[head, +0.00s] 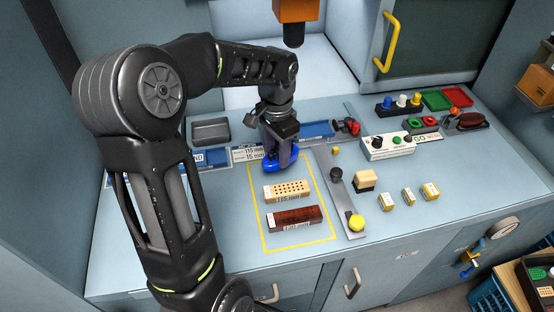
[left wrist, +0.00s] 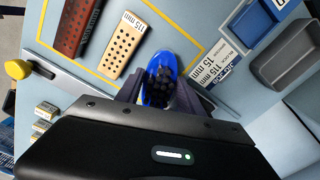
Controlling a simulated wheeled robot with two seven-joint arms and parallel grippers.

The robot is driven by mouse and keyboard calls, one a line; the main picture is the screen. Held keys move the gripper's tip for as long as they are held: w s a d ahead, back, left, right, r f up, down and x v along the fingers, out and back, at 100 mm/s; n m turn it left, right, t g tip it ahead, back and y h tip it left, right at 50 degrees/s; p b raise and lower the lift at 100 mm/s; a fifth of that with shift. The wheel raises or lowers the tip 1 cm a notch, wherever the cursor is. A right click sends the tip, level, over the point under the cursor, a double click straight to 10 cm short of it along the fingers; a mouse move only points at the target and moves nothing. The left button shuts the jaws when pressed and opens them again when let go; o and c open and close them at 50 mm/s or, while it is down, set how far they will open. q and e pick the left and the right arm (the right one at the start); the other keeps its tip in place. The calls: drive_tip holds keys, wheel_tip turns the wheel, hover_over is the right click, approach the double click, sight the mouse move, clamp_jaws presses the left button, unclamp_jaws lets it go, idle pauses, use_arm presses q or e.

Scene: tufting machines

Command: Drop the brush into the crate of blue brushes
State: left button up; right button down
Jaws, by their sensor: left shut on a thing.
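A blue brush (head: 270,167) is at the far edge of the yellow-outlined area on the grey worktop. My left gripper (head: 281,150) reaches down from above and is shut on it. In the left wrist view the blue brush (left wrist: 165,60), with dark bristles showing, sits between the fingers of my left gripper (left wrist: 160,98). I cannot tell whether the brush touches the worktop. A blue crate (head: 488,298) shows partly at the lower right; its contents cannot be made out. My right gripper is not in view.
A tan block with holes (head: 289,190) and a dark red block (head: 295,218) lie inside the yellow outline. A grey tray (head: 210,131) and a blue tray (head: 318,130) stand behind. A metal bar with knobs (head: 345,195) lies to the right. A wooden box (head: 540,285) is lower right.

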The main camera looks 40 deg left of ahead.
sight(277, 161)
use_arm(q)
drive_tip(key=shift+f, duration=1.75)
drive_tip(key=shift+f, duration=0.2)
drive_tip(key=o, duration=1.4)
drive_tip(key=shift+r, duration=0.1)
wheel_tip(277, 161, up, 12)
drive_tip(key=shift+r, duration=0.15)
